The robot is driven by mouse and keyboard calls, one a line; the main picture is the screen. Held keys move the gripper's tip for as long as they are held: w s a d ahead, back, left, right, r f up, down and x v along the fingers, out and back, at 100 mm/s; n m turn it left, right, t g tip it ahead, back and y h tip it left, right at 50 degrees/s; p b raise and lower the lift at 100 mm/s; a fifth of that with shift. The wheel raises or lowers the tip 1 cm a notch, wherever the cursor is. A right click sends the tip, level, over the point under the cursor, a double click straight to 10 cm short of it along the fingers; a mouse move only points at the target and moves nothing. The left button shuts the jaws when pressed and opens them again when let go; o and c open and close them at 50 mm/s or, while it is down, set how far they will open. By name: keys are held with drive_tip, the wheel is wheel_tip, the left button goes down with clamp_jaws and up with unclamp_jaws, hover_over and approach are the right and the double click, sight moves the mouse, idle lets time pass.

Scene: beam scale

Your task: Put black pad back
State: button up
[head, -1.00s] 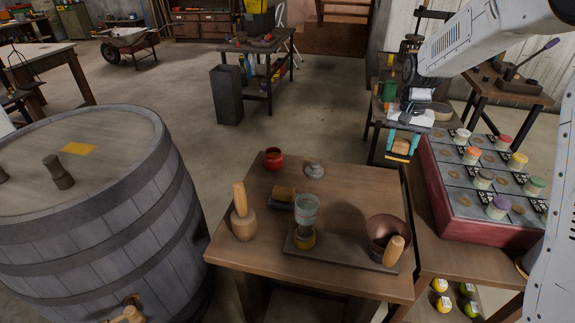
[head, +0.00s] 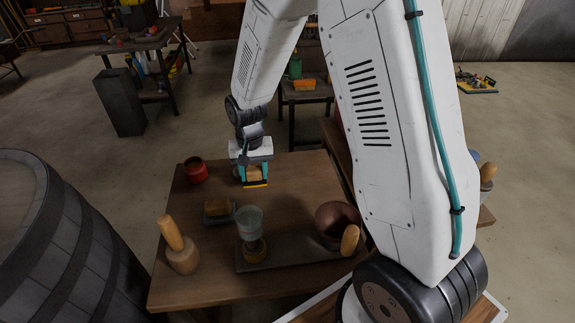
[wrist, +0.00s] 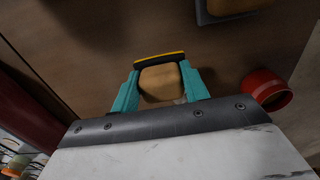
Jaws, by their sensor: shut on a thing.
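My gripper (head: 254,176) is shut on a tan block with a black, yellow-edged strip, which I take to be the black pad (wrist: 160,58). In the wrist view the teal fingers grip the block from both sides. In the head view it hangs over the back of the brown table (head: 290,175), right of the red pot (head: 195,171). I cannot tell how high it is above the wood. A similar tan block on a dark tray (head: 218,209) lies nearer on the table; part of it shows in the wrist view (wrist: 226,8).
A glass cup (head: 249,222) stands by a dark board. A copper bowl (head: 335,220) and a wooden mallet (head: 178,245) are nearby. A barrel (head: 60,240) stands left of the table. My arm hides much of the right side. Wood between the two blocks is clear.

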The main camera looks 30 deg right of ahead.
drive_tip(key=w+d, duration=0.1)
drive_tip(key=d, duration=0.3)
drive_tip(key=w+d+f, duration=0.1)
drive_tip(key=w+d, duration=0.1)
drive_tip(key=d, duration=0.3)
drive_tip(key=w+d, duration=0.1)
drive_tip(key=d, duration=0.3)
drive_tip(key=shift+w+d+f, duration=0.2)
drive_tip(key=shift+w+d, duration=0.05)
drive_tip(key=shift+w, duration=0.1)
drive_tip(key=f, duration=0.1)
drive_tip(key=d+f, duration=0.1)
drive_tip(key=f, duration=0.1)
drive_tip(key=shift+w, duration=0.15)
drive_tip(key=shift+f, duration=0.3)
drive_tip(key=shift+f, duration=0.1)
drive_tip(key=o, duration=1.1)
